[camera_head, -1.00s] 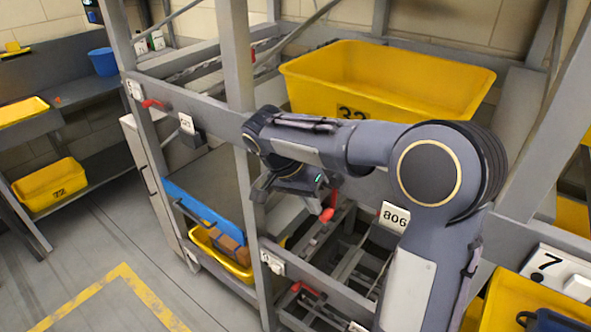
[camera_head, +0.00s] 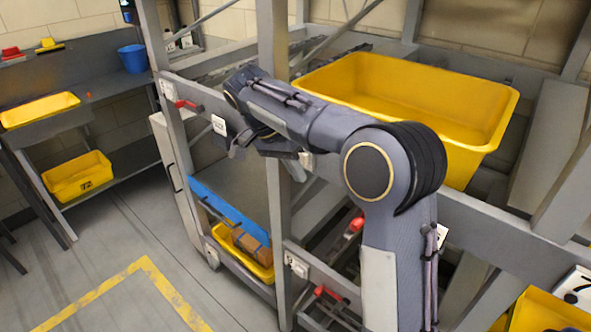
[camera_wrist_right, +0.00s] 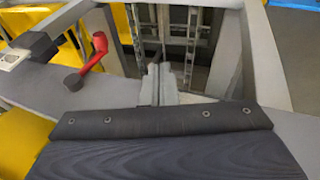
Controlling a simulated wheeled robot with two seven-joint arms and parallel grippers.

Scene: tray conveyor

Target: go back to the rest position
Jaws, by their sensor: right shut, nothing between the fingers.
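My right gripper (camera_head: 236,150) is at the end of my right arm, which reaches from the bottom right across the front of the grey rack. It is partly hidden by my own wrist in the head view. In the right wrist view its fingers (camera_wrist_right: 158,88) are together with nothing between them, pointing toward the rack's rails. My left gripper is not in view.
A large yellow bin (camera_head: 410,95) sits on the rack behind my forearm. A grey rack post (camera_head: 277,190) stands close to my wrist. A red lever (camera_wrist_right: 97,48) is near the gripper. Open floor (camera_head: 110,260) lies at the lower left.

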